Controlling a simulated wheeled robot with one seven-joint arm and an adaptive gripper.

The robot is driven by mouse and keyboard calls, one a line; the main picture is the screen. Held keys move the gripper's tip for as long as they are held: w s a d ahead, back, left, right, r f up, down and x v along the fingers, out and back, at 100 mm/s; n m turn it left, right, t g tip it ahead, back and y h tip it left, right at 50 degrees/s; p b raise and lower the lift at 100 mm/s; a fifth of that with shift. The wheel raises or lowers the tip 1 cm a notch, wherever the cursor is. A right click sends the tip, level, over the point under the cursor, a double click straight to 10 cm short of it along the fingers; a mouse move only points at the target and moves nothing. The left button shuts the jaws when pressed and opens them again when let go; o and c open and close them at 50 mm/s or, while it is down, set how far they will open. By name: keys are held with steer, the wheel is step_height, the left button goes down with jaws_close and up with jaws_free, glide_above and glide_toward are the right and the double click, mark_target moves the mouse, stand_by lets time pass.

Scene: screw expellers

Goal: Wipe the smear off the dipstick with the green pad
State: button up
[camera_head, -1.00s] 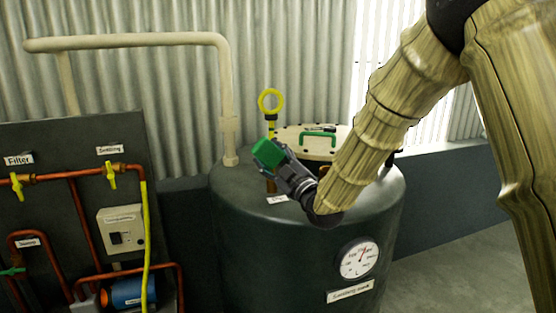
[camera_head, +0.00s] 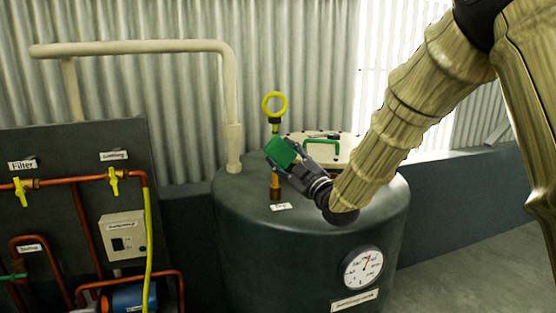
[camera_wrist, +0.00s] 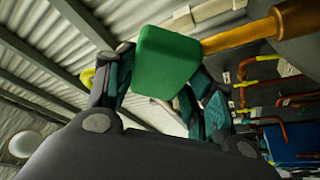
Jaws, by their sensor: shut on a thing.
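The dipstick (camera_head: 275,127) stands upright on top of the dark tank, with a yellow ring handle at its upper end and a brass-coloured socket at its foot. My gripper (camera_head: 291,164) is shut on the green pad (camera_head: 281,152), to the right of the dipstick. The pad overlaps the middle of the stick in the head view. In the wrist view the pad (camera_wrist: 165,60) sits between the fingers, and the orange-yellow stick (camera_wrist: 238,39) runs up to its right side. I cannot tell whether they touch. No smear can be made out; the pad hides part of the stick.
The tank (camera_head: 250,235) has a pale lid (camera_head: 335,150) with a green handle behind my gripper and a dial gauge (camera_head: 362,267) on its front. A beige pipe (camera_head: 232,110) rises left of the dipstick. A panel (camera_head: 75,150) with copper pipes stands further left.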

steer(key=shift+w+d, duration=0.2)
steer(key=shift+d, duration=0.45)
steer(key=shift+s, duration=0.15)
steer(key=shift+s+d+b, duration=0.3)
steer(key=shift+s+b, duration=0.05)
steer(key=shift+s, duration=0.55)
steer(key=shift+s+d+b, duration=0.25)
steer(key=shift+s+b, duration=0.1)
steer(key=shift+s, duration=0.6)
steer(key=shift+s+d+b, duration=0.3)
steer(key=shift+s+b, duration=0.05)
steer(key=shift+s, duration=0.55)
steer(key=shift+s, duration=0.1)
steer(key=shift+s+d+b, duration=0.25)
steer(key=shift+s+b, duration=0.15)
steer(key=shift+s, duration=0.25)
steer(key=shift+s+d+b, duration=0.25)
steer(key=shift+s+b, duration=0.1)
steer(key=shift+s, duration=0.3)
